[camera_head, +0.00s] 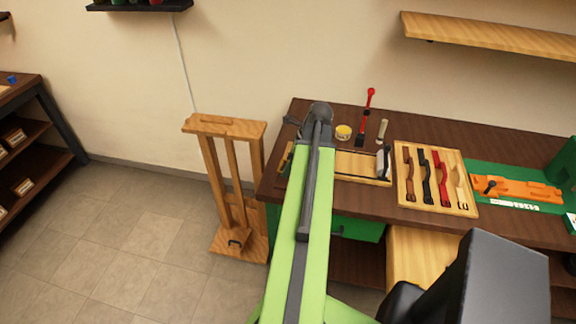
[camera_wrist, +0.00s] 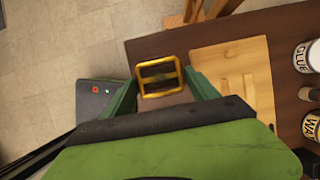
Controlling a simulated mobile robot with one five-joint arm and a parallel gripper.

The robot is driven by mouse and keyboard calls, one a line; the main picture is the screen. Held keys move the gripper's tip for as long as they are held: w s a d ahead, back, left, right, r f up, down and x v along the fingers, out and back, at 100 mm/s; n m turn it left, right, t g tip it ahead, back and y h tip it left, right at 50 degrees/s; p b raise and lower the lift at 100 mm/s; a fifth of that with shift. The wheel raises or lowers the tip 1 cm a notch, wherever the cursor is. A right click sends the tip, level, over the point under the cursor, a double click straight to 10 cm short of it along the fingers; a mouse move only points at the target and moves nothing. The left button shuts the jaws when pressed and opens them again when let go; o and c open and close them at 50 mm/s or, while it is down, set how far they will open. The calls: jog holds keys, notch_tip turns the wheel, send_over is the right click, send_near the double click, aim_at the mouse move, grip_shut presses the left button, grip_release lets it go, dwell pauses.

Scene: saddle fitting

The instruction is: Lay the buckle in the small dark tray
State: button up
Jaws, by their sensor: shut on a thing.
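A square gold buckle (camera_wrist: 144,79) with a crossbar shows in the wrist view. My gripper (camera_wrist: 161,75), with its two green fingers, is shut on it and holds it near the left edge of the brown worktable (camera_wrist: 152,44). In the head view my green arm reaches over the left end of the worktable (camera_head: 500,142); its own arm hides the buckle and the fingertips. I cannot make out the small dark tray for certain in either view.
A light wooden board (camera_wrist: 240,75) lies right of the buckle, with glue (camera_wrist: 305,57) and wax (camera_wrist: 312,124) containers beyond. A tool board (camera_head: 436,205), a green mat (camera_head: 490,172) and a wooden stand (camera_head: 226,126) are nearby. Tiled floor lies open at the left.

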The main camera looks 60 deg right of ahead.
jog(key=shift+f+b, duration=3.05)
jog(key=shift+f, duration=0.2)
jog(key=shift+f+b, duration=0.3)
jog(key=o, duration=1.6)
jog(key=shift+r, duration=0.1)
jog(key=shift+r+p, duration=0.25)
jog(key=shift+p, duration=0.1)
jog(key=p+v, duration=1.5)
jog(key=v, duration=0.2)
